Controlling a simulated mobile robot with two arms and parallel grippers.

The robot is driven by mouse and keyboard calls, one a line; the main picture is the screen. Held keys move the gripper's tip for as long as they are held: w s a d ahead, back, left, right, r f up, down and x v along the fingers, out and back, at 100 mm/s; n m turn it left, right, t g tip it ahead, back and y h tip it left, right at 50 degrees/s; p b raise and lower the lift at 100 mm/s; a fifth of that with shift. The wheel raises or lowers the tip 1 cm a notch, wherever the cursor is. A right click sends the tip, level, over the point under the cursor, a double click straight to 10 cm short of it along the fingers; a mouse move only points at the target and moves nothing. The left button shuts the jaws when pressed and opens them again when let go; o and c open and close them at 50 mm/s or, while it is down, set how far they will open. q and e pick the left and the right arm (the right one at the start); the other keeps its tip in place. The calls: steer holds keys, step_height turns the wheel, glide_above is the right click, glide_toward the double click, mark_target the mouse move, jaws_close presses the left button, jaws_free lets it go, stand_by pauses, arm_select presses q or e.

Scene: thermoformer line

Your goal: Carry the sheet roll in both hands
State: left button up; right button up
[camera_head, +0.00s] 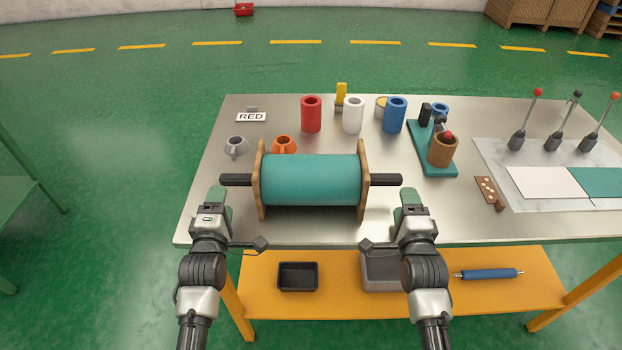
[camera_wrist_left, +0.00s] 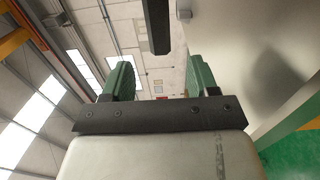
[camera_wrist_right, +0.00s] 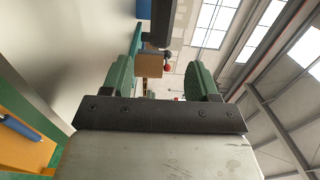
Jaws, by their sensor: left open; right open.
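The sheet roll (camera_head: 312,180) is a teal cylinder between two wooden end plates, lying across the front of the metal table. A black handle sticks out at each end: the left handle (camera_head: 236,180) and the right handle (camera_head: 386,180). My left gripper (camera_head: 216,200) is open and empty, just in front of the left handle. In the left wrist view the dark handle (camera_wrist_left: 157,28) shows beyond the two green fingers. My right gripper (camera_head: 410,200) is open at the right handle's outer end. In the right wrist view the handle (camera_wrist_right: 161,22) lies beyond the fingers.
Behind the roll stand red (camera_head: 311,115), white (camera_head: 353,116) and blue (camera_head: 395,116) cylinders, and grey and orange (camera_head: 284,145) cups. A teal stand (camera_head: 432,160) with a brown cup is right of the roll. Levers and a white sheet (camera_head: 546,183) are further right. An orange shelf (camera_head: 330,303) runs below.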

mark_target(226, 183)
arm_select(q)
steer(key=w, duration=0.7)
steer(key=shift+w, duration=0.35)
arm_select(e)
steer(key=w, duration=0.7)
steer(key=shift+w, duration=0.35)
arm_select(q)
jaws_close()
arm_select(e)
jaws_close()
arm_select(q)
steer(key=shift+f, duration=0.1)
arm_select(e)
steer(key=shift+f, duration=0.1)
arm_select(q)
steer(key=shift+r, duration=0.35)
arm_select(e)
steer(key=shift+r, duration=0.35)
